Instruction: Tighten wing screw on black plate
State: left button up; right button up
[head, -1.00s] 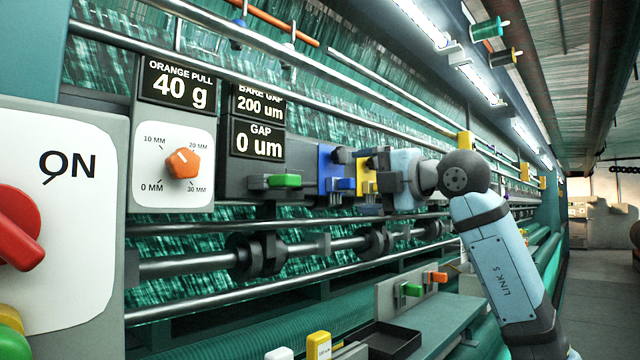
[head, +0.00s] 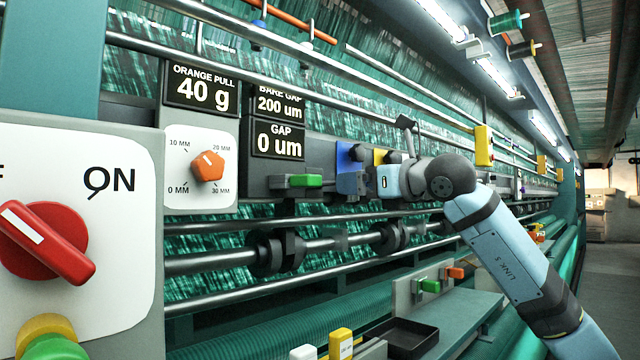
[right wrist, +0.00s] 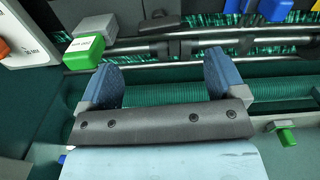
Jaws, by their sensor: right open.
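I cannot tell which part is the wing screw. My left gripper is not in view.
A red switch (head: 45,243) on a white panel fills the near left. An orange knob (head: 208,166) sits on a dial beside the displays. Metal rollers (head: 330,243) run below the plates. A black tray (head: 402,336) is on the lower ledge.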

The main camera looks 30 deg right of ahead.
aim_at(328, 183)
jog(key=x, duration=1)
jog(key=shift+a, duration=0.1)
jog(key=shift+c, duration=0.2)
jog(key=c, duration=0.9)
jog(key=shift+f+m, duration=0.1)
jog(key=shift+m, duration=0.4)
jog(key=shift+o, duration=0.2)
jog(key=shift+m, duration=0.3)
jog(key=o, duration=0.9)
